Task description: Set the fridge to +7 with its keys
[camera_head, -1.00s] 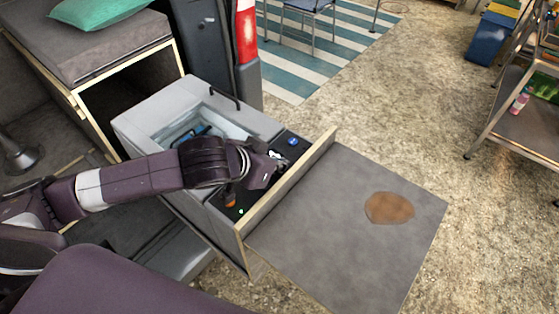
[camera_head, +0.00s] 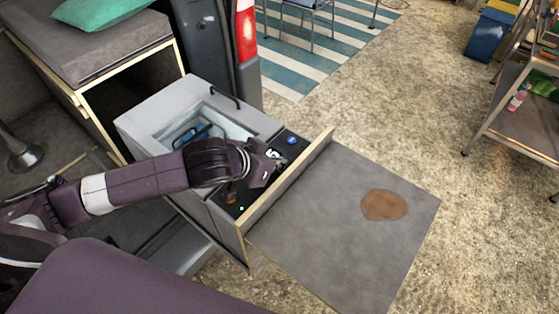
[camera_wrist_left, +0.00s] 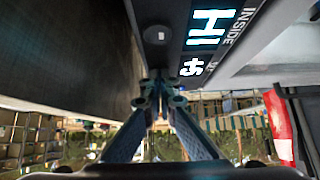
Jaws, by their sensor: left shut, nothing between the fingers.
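The grey fridge (camera_head: 160,108) stands open-topped at the van's tailgate, with a black control panel (camera_head: 289,151) along its near right side. My left gripper (camera_head: 262,179) is over the panel, shut and empty; the arm hides part of the panel. White display characters (camera_head: 272,154) show just beyond the gripper, too small to read. In the left wrist view the shut fingertips (camera_wrist_left: 158,88) are close to the panel, near a round dark key (camera_wrist_left: 155,35) with a white mark. Contact cannot be told. The lit display (camera_wrist_left: 207,28) beside it shows large sideways characters like "HI" and the word INSIDE. My right gripper is out of view.
A raised wooden edge (camera_head: 290,181) borders the panel, and a grey board (camera_head: 330,235) with a brown patch (camera_head: 384,205) extends to the right. A dark handle (camera_head: 225,98) crosses the fridge's back rim. A blue round mark (camera_head: 292,140) lies at the panel's far end.

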